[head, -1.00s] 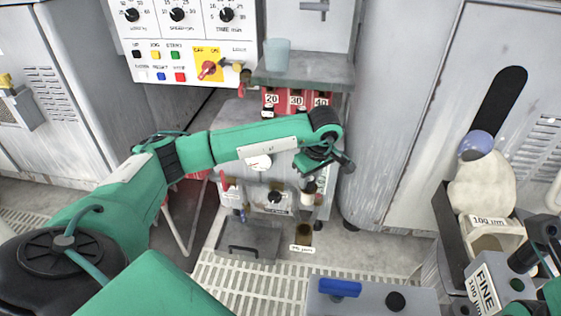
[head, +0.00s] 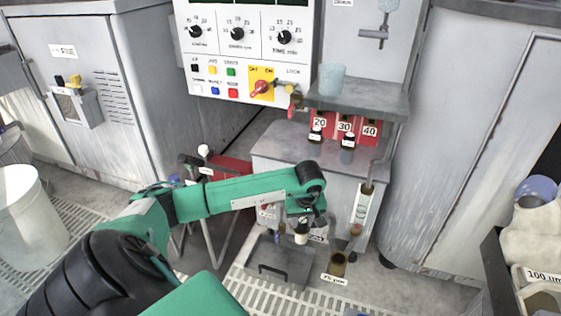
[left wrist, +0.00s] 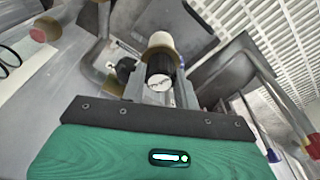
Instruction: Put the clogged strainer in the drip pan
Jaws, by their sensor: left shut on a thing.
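My left gripper (head: 303,224) is shut on a small cylinder with a cream body and a black capped end, which I take for the strainer (head: 301,238). In the left wrist view the strainer (left wrist: 160,62) sits between the fingers (left wrist: 160,84). In the head view it hangs in front of the low grey cabinet, over the back right part of the drip pan. The drip pan (head: 269,277) is a dark grey flat tray with a handle, lying on the floor. Whether the strainer touches it I cannot tell. My right gripper is out of view.
A clear tube (head: 362,208) runs down the cabinet's right side. Two small bottles (head: 348,143) stand on the cabinet top (head: 285,143). A white bucket (head: 30,215) stands at the left.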

